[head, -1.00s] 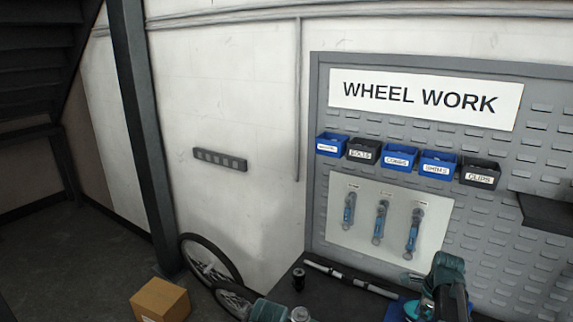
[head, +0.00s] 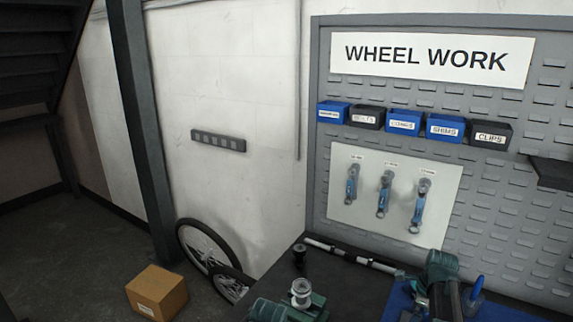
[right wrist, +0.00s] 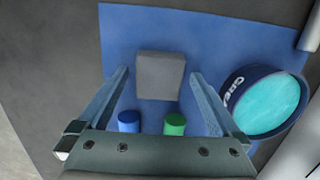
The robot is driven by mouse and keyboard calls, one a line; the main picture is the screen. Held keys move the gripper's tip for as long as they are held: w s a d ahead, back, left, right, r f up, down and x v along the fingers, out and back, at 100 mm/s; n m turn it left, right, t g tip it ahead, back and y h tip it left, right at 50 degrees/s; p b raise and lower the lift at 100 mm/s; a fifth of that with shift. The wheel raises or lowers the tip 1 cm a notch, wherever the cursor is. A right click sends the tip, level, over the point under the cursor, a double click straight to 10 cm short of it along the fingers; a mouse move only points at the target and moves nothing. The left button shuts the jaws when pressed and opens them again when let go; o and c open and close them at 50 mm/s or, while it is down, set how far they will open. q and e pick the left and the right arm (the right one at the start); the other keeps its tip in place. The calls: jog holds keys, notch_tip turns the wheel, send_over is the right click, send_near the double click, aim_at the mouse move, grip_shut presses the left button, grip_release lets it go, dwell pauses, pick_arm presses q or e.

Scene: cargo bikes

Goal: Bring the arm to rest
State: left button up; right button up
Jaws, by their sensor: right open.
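In the right wrist view my right gripper (right wrist: 160,73) is open, pointing down over a blue mat (right wrist: 210,30). A grey block (right wrist: 160,76) shows between its two fingers, and I see no contact. A blue cylinder (right wrist: 128,120) and a green cylinder (right wrist: 174,122) show nearer the gripper's base. In the head view my right arm (head: 440,268) is over the mat (head: 396,300) at the lower right, and its fingers are not clear there. My left gripper is not in view.
A grease tub (right wrist: 268,100) with turquoise contents stands close right of my right gripper. The dark bench (head: 345,285) holds a green vise-like device (head: 312,308), a silver rod (head: 350,256) and a black cylinder (head: 299,256). Bins (head: 404,121) hang on the pegboard (head: 500,190).

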jog(key=r+p, duration=0.2)
jog(key=p, duration=0.1)
jog(key=r+p, duration=0.1)
jog(key=r, duration=0.1)
jog(key=shift+s+a+r+p, duration=0.1)
jog(key=shift+s+a+p, duration=0.15)
jog(key=shift+p, duration=0.15)
jog(key=s+a, duration=0.6)
jog(key=a, duration=0.1)
jog(key=s+a, duration=0.3)
jog(key=a, duration=0.1)
jog(key=shift+s+a+r+p, duration=0.15)
jog(key=shift+a+r+p, duration=0.1)
jog(key=shift+r+p, duration=0.1)
